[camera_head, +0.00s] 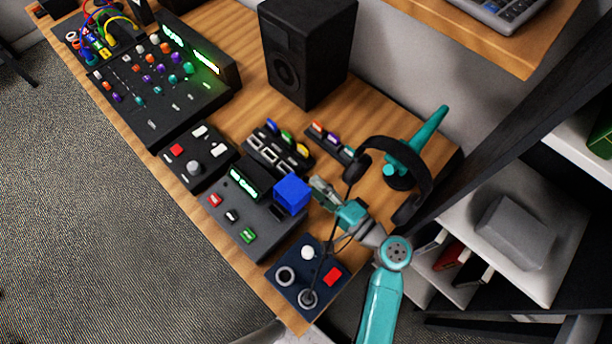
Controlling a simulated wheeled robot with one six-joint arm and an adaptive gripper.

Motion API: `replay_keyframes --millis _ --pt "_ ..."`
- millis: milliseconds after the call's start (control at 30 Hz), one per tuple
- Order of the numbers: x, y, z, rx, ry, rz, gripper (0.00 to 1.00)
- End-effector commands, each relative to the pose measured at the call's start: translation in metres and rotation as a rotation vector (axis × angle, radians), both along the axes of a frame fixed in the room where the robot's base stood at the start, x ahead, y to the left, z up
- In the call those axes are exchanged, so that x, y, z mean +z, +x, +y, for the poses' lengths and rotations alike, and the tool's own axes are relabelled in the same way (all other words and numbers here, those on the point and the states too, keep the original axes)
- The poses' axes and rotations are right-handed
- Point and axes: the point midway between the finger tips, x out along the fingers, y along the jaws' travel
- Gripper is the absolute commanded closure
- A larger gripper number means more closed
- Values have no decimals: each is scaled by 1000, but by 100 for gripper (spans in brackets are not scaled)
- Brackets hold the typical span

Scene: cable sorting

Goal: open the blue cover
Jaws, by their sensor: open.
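The blue cover (292,194) is a bright blue box shape at the right end of a dark grey control panel (247,207) with a green lit display. It looks closed; what is under it is hidden. My gripper (320,189) is just to the right of the cover, with its fingers pointing left toward it. It is open and looks empty. I cannot tell whether a fingertip touches the cover.
A dark blue joystick box (325,288) lies in front. A headphone stand (402,160) with black headphones is close behind my arm. Several small switch blocks (277,148), a speaker (303,50) and a mixer (155,90) stand on the wooden table (190,217). Shelves are at right.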

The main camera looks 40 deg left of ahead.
Motion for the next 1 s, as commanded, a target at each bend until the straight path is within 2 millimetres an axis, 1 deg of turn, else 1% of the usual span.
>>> replay_keyframes --millis 33,100,200,300,433,667,700,767,800,867,1000 --pt "0 0 9 3 -1 0 54" --pt "0 1 18 2 0 0 54" --pt "0 2 30 2 0 0 54" --pt "0 2 37 1 0 2 54" --pt "0 3 41 0 0 1 54" --pt "0 3 41 -1 0 1 54" --pt "0 3 41 -1 0 1 59" --pt "0 3 41 -1 0 1 74" --pt "0 3 41 -1 0 1 84" --pt "0 3 41 -1 0 1 99" --pt "0 3 41 -1 0 1 100"
